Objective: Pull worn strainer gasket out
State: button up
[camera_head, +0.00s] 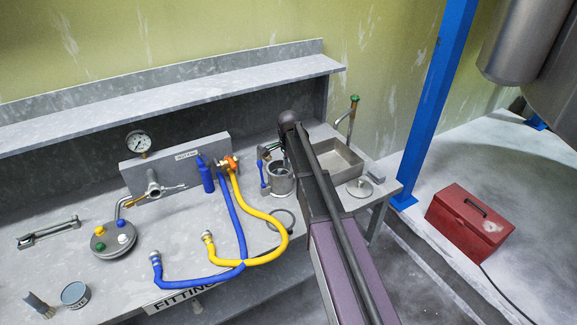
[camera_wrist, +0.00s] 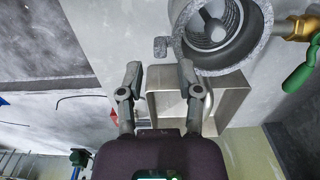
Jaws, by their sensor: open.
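The strainer housing (camera_head: 280,184) is an open grey metal cup on the bench, just left of my arm. In the wrist view the housing (camera_wrist: 262,22) is at the upper right, its mouth showing a ringed bore and a pale inner part. I cannot tell the worn gasket apart from the rings inside. My gripper (camera_wrist: 158,70) is open and empty, its two fingers apart. The fingertips are beside the housing's rim, the right finger closest; I cannot tell whether it touches.
A sink (camera_head: 345,158) and a round lid (camera_head: 360,188) are right of my arm. A dark ring (camera_head: 283,220) lies near the yellow hose (camera_head: 262,260) and blue hose (camera_head: 205,281). A brass fitting with a green handle (camera_wrist: 301,76) projects beside the housing. A red toolbox (camera_head: 470,222) stands on the floor.

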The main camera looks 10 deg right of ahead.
jog(key=shift+f+b, duration=1.75)
jog(key=shift+f, duration=0.35)
jog(key=shift+r, duration=0.2)
grip_shut()
jog(key=shift+r+p, duration=0.15)
jog(key=shift+p, duration=0.25)
jog(key=shift+r+p, duration=0.4)
jog(key=shift+r, duration=0.05)
jog(key=shift+r, duration=0.1)
jog(key=shift+r+p, duration=1.6)
jog(key=shift+p, duration=0.15)
